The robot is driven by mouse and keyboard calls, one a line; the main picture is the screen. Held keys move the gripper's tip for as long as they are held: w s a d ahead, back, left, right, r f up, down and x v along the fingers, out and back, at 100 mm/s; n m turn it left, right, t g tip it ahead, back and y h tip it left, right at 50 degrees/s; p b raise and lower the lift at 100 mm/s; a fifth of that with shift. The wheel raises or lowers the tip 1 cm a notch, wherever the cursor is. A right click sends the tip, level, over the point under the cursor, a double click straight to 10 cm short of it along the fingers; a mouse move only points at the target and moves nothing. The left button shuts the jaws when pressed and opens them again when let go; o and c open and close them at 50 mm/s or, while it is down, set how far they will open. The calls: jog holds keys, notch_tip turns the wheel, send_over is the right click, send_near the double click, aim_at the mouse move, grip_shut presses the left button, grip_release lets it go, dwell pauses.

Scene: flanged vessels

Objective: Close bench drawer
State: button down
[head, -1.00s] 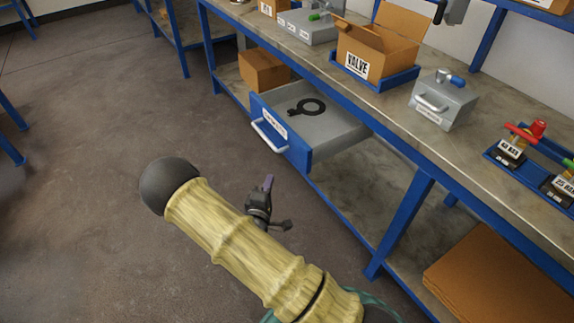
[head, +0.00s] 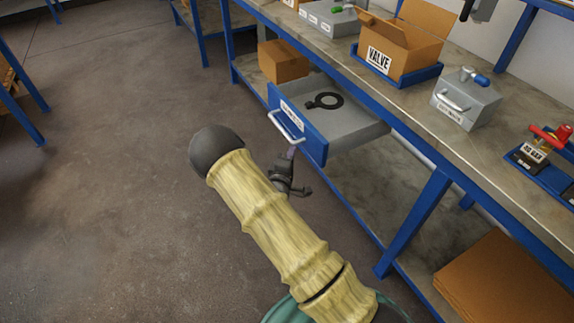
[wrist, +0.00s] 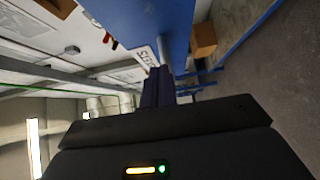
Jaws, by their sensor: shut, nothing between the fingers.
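The bench drawer (head: 352,127) is part-way out under the workbench, with a blue front, a white label and a silver handle (head: 287,127). A dark ring-shaped part (head: 324,101) lies inside it. My gripper (head: 292,152) is shut and empty, its fingertips close to the lower part of the drawer front, beside the handle. In the wrist view the closed fingers (wrist: 158,85) point at the blue drawer front (wrist: 165,15) and its label; whether they touch it I cannot tell.
On the bench above are an open VALVE box (head: 402,45), a grey metal box (head: 466,100) and a blue tray with a red-handled valve (head: 548,140). A cardboard box (head: 283,61) sits on the lower shelf. A blue bench leg (head: 415,222) stands right of the drawer.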

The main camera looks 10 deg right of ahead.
aim_at(306, 139)
jog(key=d, duration=0.1)
jog(key=w+d, duration=0.1)
jog(key=d, duration=0.1)
jog(key=w+d, duration=0.1)
jog(key=shift+w+d, duration=0.1)
jog(key=shift+d, duration=0.05)
dwell(0.4)
